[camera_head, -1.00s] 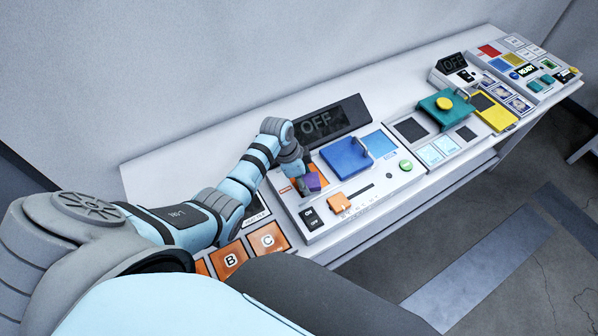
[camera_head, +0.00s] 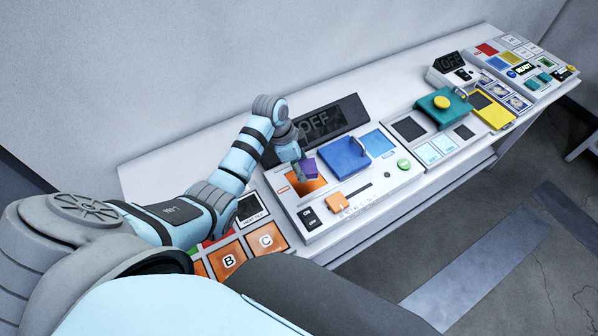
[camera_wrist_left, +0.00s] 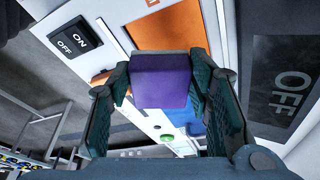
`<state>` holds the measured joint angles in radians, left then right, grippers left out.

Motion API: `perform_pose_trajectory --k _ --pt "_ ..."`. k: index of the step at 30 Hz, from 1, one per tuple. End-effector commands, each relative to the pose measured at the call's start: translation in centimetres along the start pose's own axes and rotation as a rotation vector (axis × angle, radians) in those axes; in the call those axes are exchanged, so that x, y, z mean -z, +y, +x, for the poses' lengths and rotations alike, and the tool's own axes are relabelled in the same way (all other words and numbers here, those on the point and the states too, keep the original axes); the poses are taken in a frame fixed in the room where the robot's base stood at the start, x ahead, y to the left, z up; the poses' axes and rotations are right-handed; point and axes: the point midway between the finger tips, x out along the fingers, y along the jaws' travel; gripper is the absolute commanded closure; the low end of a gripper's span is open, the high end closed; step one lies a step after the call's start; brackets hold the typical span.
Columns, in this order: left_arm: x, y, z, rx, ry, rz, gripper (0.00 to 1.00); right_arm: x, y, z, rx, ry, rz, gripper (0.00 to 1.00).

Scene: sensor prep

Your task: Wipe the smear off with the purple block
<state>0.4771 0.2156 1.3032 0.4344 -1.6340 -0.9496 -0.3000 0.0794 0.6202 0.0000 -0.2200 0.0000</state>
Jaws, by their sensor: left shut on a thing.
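My left gripper (camera_head: 302,166) is shut on the purple block (camera_head: 310,168) and holds it over the white panel, near the far edge of the orange square (camera_head: 306,184). In the left wrist view the purple block (camera_wrist_left: 162,82) sits between the two dark green fingers, with part of the orange square (camera_wrist_left: 160,25) showing beyond it. I cannot make out a smear on the surfaces in view. The block hides part of the panel in the wrist view. My right gripper is not in view.
A blue block with a handle (camera_head: 344,155) stands right of the purple block. A dark OFF display (camera_head: 320,122) stands behind. An ON/OFF switch (camera_head: 309,218), an orange slider (camera_head: 337,203) and a green button (camera_head: 403,165) are on the panel. More devices stand farther right.

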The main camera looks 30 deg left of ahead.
Motion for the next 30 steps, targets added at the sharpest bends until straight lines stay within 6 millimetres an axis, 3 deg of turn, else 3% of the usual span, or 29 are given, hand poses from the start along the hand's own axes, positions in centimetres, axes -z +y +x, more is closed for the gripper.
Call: perform_pose_trajectory --k 10,19,30 --pt "0.2 0.0 -0.6 0.001 0.001 0.0 0.99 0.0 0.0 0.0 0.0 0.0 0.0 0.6" --pt "1.0 0.0 -3.3 0.001 0.001 0.0 0.99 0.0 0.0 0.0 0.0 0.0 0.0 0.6" --pt "1.0 0.0 -3.3 0.0 0.0 0.0 0.99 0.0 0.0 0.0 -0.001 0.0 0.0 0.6"
